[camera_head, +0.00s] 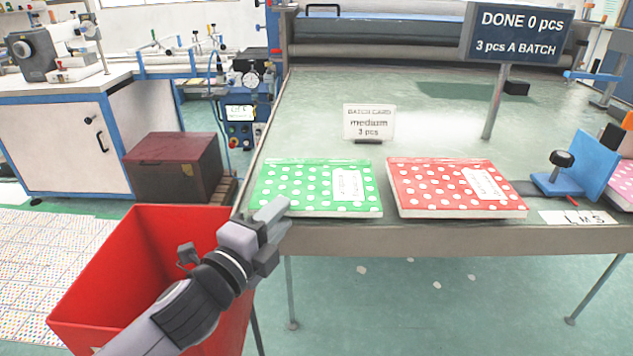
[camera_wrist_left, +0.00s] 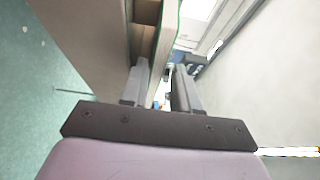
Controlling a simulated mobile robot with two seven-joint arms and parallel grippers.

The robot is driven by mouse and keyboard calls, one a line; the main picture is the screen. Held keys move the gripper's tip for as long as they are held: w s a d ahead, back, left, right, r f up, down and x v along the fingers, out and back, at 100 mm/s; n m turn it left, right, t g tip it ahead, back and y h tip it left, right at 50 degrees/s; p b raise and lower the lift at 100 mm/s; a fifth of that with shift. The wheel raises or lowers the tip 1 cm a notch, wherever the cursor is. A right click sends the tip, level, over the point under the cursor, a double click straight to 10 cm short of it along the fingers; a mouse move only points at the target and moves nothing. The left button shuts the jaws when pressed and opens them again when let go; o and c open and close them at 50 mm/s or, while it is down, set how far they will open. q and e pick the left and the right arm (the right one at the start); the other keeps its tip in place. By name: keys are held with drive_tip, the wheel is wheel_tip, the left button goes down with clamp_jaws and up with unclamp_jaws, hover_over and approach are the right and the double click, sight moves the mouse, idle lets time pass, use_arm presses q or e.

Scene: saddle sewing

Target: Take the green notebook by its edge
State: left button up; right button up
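The green notebook (camera_head: 300,187) with white dots and a white label lies flat on the table, its near edge at the table's front edge. My left gripper (camera_head: 282,215) is at the notebook's near left edge. In the left wrist view, the gripper (camera_wrist_left: 160,88) has its fingers apart, with the notebook's pale page edge (camera_wrist_left: 164,45) between them. A gap shows between the pages and the right-hand finger. Firm contact cannot be made out. My right gripper is not in view.
A red dotted notebook (camera_head: 455,187) lies to the right of the green one. A batch card (camera_head: 369,122) stands behind them. A red bin (camera_head: 85,285) is below my left arm. A blue clamp-like fixture (camera_head: 583,170) and a sign (camera_head: 518,32) stand farther right. The table's middle is clear.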

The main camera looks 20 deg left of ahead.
sight(297, 196)
use_arm(q)
drive_tip(key=shift+w+d+f, duration=0.1)
drive_tip(key=shift+w+d, duration=0.1)
drive_tip(key=shift+w, duration=0.8)
drive_tip(key=shift+w+d, duration=0.25)
drive_tip(key=shift+w, duration=0.75)
drive_tip(key=shift+w+d+f, duration=0.1)
drive_tip(key=shift+w+d, duration=0.1)
drive_tip(key=shift+w, duration=0.8)
drive_tip(key=shift+r, duration=0.15)
clamp_jaws()
